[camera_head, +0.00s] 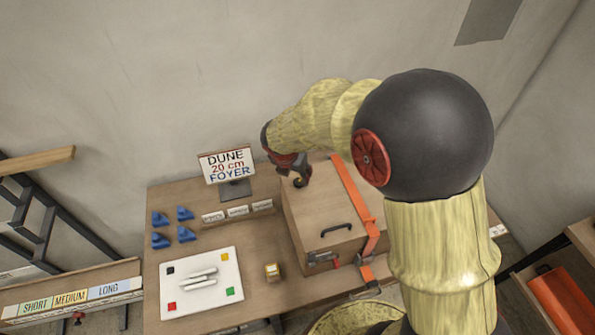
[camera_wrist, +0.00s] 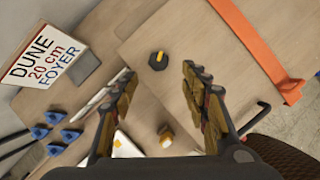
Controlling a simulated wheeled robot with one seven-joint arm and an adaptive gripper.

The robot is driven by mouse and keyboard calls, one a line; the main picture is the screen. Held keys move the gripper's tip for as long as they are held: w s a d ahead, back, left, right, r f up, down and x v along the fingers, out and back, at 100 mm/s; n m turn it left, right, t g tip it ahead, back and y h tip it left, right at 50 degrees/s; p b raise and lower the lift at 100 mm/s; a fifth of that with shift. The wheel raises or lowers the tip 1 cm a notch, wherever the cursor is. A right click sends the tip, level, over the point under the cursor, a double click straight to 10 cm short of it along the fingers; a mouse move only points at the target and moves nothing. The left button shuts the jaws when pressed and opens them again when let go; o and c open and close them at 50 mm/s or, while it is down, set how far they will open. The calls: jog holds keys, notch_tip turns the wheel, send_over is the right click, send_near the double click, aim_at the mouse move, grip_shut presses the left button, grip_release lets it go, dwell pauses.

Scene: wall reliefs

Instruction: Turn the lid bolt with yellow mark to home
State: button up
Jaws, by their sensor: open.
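The lid bolt (camera_wrist: 158,61) is a small dark knob with a yellow mark on top, set in the wooden lid (camera_wrist: 190,30). In the wrist view it lies just beyond and between my open fingertips, with nothing held. In the wrist view the yellow mark runs roughly up and down, slightly tilted. My gripper (camera_wrist: 159,76) is open, one finger on each side of the bolt's line, apart from it. In the head view my gripper (camera_head: 298,172) hangs over the rear left part of the wooden box lid (camera_head: 315,215); I cannot clearly tell the bolt there.
An orange strap (camera_head: 352,195) crosses the lid at right, and a black handle (camera_head: 336,229) stands near its front. A sign (camera_head: 227,165), several blue pieces (camera_head: 185,233), a white board (camera_head: 203,258) and a small yellow-topped block (camera_head: 272,271) are on the table left of the box.

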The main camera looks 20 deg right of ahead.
aim_at(298, 182)
jog(key=shift+n, duration=0.3)
jog(key=b+x, duration=0.1)
jog(key=x, duration=0.7)
jog(key=shift+a+f+b, duration=0.2)
jog(key=shift+b, duration=0.2)
jog(key=shift+c, duration=1.2)
jog(key=c, duration=0.9)
